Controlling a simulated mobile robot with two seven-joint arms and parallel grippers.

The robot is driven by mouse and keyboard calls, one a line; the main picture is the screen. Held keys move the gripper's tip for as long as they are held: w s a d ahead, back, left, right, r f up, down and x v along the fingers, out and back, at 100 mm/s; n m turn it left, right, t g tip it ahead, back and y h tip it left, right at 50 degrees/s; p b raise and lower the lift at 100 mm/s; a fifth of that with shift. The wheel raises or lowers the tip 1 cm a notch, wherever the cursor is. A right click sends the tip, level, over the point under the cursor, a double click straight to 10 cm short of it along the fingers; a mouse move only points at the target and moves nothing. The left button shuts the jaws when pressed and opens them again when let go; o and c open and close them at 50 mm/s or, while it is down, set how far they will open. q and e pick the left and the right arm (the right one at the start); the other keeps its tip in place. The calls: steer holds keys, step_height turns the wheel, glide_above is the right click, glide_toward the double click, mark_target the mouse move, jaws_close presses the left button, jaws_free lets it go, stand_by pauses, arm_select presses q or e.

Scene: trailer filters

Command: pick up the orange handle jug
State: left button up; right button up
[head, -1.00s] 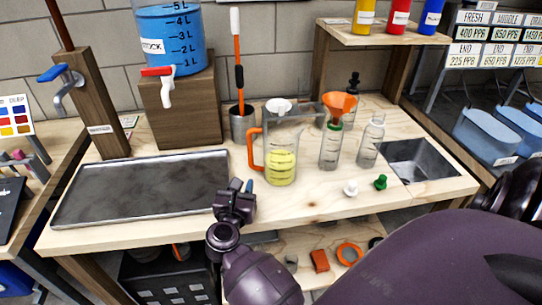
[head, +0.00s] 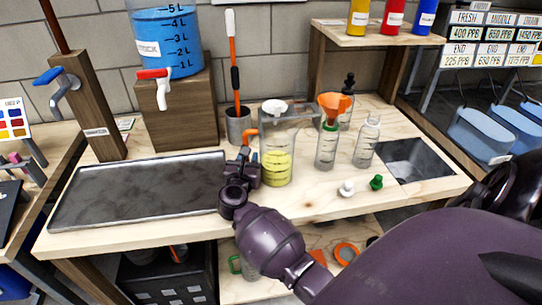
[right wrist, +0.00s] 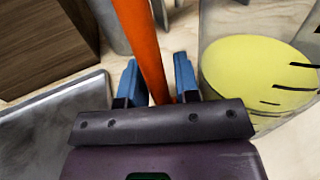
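The jug (head: 277,166) is clear, holds yellow liquid and has an orange handle (head: 251,134) on its left side. It stands upright on the wooden bench. My right gripper (head: 250,158) is at the jug's left side, by the handle, and hides its lower part in the head view. In the right wrist view, the blue fingers (right wrist: 157,80) are open on either side of the orange handle (right wrist: 141,40), with small gaps visible. The jug body (right wrist: 257,75) is just right of the fingers. My left gripper is not in view.
A grey tray (head: 140,190) lies left of the gripper. A metal cup (head: 238,127) with a brush stands behind. Bottles (head: 326,150) (head: 367,142), one with an orange funnel (head: 334,104), and small white (head: 347,188) and green (head: 376,182) stoppers are to the right.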

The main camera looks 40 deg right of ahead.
steer(key=shift+w+d, duration=0.2)
steer(key=shift+d, duration=0.05)
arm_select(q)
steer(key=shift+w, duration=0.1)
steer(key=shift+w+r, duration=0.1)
arm_select(e)
jaws_close()
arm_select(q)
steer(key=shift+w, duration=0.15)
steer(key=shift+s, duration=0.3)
arm_select(e)
steer(key=shift+r, duration=0.2)
steer(key=shift+r+p, duration=0.45)
steer(key=shift+r, duration=1.1)
arm_select(q)
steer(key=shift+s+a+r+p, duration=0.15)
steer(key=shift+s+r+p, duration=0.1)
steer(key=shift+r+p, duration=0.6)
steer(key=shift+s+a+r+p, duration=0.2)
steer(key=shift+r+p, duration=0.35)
steer(key=shift+p, duration=0.5)
arm_select(e)
step_height(320, 180, up, 16)
steer(key=shift+r, duration=0.25)
